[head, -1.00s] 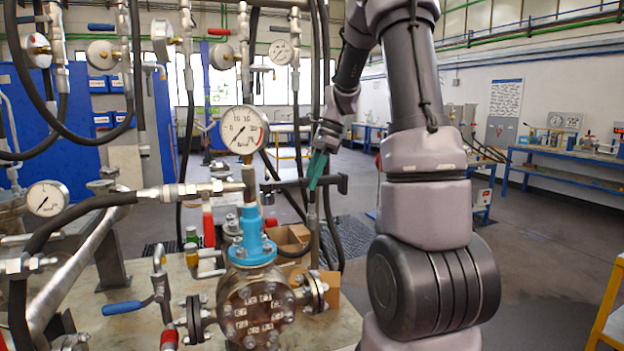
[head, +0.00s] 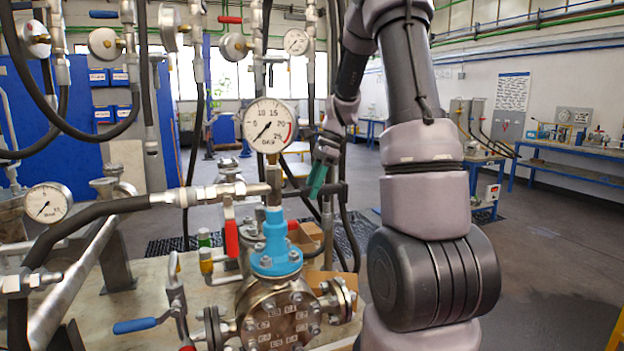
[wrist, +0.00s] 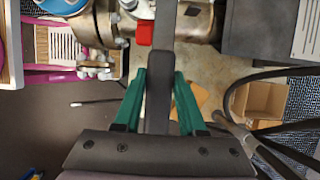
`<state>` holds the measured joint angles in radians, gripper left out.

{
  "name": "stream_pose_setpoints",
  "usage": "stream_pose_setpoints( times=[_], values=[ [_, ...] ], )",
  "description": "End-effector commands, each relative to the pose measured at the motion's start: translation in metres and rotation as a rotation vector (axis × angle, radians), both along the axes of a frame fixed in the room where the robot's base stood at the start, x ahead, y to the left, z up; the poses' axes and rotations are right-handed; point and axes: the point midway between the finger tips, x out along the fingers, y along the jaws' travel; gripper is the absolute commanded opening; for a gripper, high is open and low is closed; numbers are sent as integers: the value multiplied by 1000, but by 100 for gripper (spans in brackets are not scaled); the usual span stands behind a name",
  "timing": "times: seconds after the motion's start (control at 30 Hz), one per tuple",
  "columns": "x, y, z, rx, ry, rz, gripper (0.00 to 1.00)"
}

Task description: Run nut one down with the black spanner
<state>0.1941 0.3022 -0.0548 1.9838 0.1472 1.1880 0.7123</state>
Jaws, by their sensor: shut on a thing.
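The flanged vessel (head: 285,318) stands on a bench at the lower middle of the head view. Its round face carries a ring of nuts and small label plates. I cannot read which nut is one. My gripper (head: 317,180) hangs behind and right of the vessel's blue collar (head: 274,258). Its green fingers are shut on the black spanner (wrist: 158,100), gripping the thick handle. In the wrist view the shaft runs up toward metal fittings, and its far end is out of frame. In the head view the gauge pipework partly hides the spanner.
A large pressure gauge (head: 269,125) and hoses stand in front of and left of my gripper. A red valve handle (head: 232,239) is beside the collar. A cardboard box (wrist: 262,103) lies on the right in the wrist view. Open floor (head: 540,250) lies to the right.

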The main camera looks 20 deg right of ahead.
Motion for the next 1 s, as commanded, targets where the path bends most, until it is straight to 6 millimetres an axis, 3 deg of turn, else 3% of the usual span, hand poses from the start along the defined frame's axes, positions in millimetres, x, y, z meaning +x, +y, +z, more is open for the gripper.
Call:
stream_pose_setpoints(
  times=[0.47,1.0],
  values=[
    [0,0,0,0,-2,0,0],
    [0,0,-17,1,-2,-1,0]
  ],
)
